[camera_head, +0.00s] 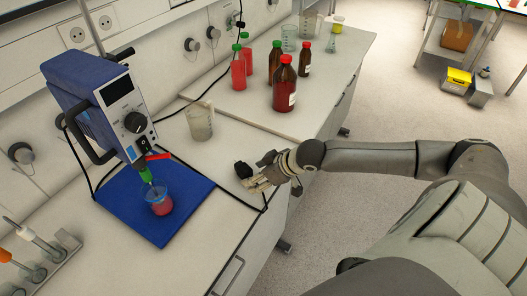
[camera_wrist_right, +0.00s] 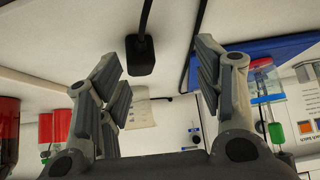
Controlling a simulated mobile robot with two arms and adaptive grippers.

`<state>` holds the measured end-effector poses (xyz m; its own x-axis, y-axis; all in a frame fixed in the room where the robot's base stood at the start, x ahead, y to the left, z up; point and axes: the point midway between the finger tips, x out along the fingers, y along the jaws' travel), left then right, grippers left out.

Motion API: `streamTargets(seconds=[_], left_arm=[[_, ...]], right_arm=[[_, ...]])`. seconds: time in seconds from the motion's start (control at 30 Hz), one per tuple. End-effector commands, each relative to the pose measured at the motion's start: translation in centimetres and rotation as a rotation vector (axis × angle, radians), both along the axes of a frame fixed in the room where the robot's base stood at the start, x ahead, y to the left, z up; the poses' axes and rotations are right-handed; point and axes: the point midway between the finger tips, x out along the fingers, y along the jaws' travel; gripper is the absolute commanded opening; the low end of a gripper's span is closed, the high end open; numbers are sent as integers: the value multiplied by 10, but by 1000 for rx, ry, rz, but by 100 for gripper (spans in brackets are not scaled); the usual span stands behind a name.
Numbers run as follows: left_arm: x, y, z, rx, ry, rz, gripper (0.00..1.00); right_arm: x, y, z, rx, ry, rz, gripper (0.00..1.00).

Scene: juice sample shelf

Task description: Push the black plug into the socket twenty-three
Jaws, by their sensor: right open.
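The black plug (camera_head: 242,170) lies on the white counter near its front edge, right of the blue mat. In the right wrist view the plug (camera_wrist_right: 141,55) shows with its cable, just beyond and between my spread fingertips. My right gripper (camera_head: 257,182) is open and empty, low over the counter beside the plug; its two fingers (camera_wrist_right: 165,75) are wide apart in the wrist view. Wall sockets (camera_head: 77,36) are on the panel behind the blue stirrer, with another (camera_head: 106,19) to the right. I cannot read any socket number. My left gripper is not in view.
The blue stirrer (camera_head: 95,90) stands over the blue mat (camera_head: 125,208) with a beaker of red liquid (camera_head: 160,203). A clear beaker (camera_head: 199,120), brown bottles (camera_head: 284,88) and red bottles (camera_head: 238,72) stand farther back. Black cable runs along the counter edge.

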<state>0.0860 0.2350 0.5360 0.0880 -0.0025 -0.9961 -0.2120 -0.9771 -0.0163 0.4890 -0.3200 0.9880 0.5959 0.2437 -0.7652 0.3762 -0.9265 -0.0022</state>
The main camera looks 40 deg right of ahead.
Motion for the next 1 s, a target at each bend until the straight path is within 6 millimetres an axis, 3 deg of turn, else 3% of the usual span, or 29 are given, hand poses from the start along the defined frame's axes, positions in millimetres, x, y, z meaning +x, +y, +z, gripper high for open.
streamTargets(seconds=[0.07,0.2,0.67,1.0], left_arm=[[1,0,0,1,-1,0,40],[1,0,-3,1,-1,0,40],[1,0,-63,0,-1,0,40],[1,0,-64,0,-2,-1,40]], right_arm=[[7,-18,8,-1,-11,-25,61],[13,-27,12,7,-20,-44,61],[45,-15,-32,10,-22,-43,61],[65,-8,-52,8,-19,-43,61]])
